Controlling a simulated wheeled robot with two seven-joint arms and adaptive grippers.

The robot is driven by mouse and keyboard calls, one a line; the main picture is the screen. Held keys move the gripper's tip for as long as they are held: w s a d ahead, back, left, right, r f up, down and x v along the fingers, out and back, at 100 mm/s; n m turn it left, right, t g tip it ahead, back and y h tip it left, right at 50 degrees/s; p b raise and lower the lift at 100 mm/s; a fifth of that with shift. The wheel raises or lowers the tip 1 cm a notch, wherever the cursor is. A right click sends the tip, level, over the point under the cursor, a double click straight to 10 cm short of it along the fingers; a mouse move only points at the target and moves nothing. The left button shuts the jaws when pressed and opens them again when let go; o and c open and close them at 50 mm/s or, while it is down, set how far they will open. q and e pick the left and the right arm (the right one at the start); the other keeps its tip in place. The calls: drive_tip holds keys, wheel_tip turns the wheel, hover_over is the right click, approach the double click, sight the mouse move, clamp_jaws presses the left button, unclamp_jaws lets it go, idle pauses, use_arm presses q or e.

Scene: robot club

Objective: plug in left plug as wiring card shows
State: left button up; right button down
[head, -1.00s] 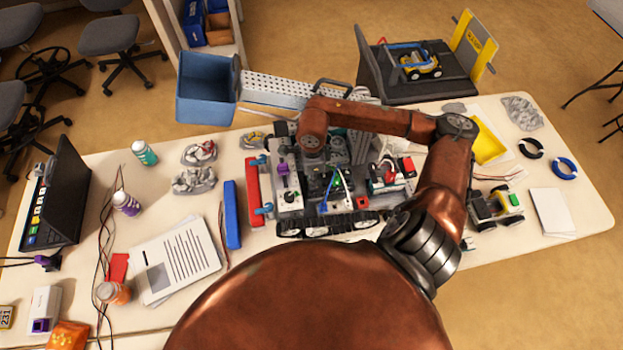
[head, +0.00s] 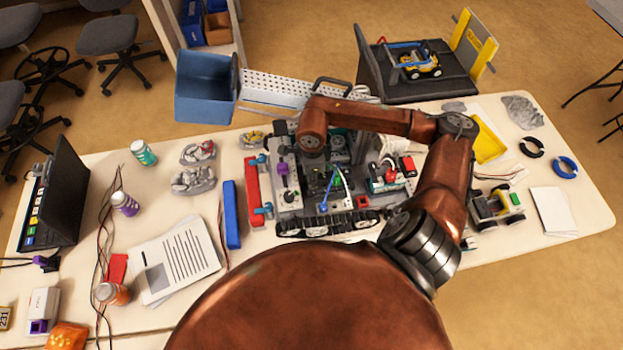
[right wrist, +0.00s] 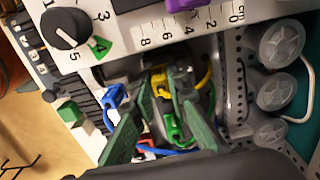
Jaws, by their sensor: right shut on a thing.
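My right gripper (right wrist: 168,95) reaches down into the open middle of the tracked robot (head: 320,222). In the right wrist view its two grey-green fingers are close around a small yellow plug (right wrist: 160,83), which appears held between their tips; the contact is partly hidden. A blue plug (right wrist: 115,95) sits to the left of the fingers, and a green plug (right wrist: 172,128) shows between them, lower down. In the head view the blue plug (head: 324,207) and green plug (head: 337,182) show below my wrist, which hides the yellow one. My left gripper is out of view. I cannot identify the wiring card.
A white panel with a dial (right wrist: 65,28) and ruler marks borders the work spot. Grey wheels (right wrist: 280,45) stand to its right. A red bar (head: 253,192) and blue bar (head: 232,215) lie left of the robot. Printed sheets (head: 180,262) lie farther left.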

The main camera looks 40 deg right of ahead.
drive_tip(key=shift+f+b, duration=0.2)
drive_tip(key=shift+b, duration=0.2)
idle(0.9)
drive_tip(key=c, duration=1.8)
unclamp_jaws()
drive_tip(key=shift+r, duration=0.15)
drive_tip(key=shift+r+p, duration=1.25)
drive_tip(key=shift+r, duration=1.65)
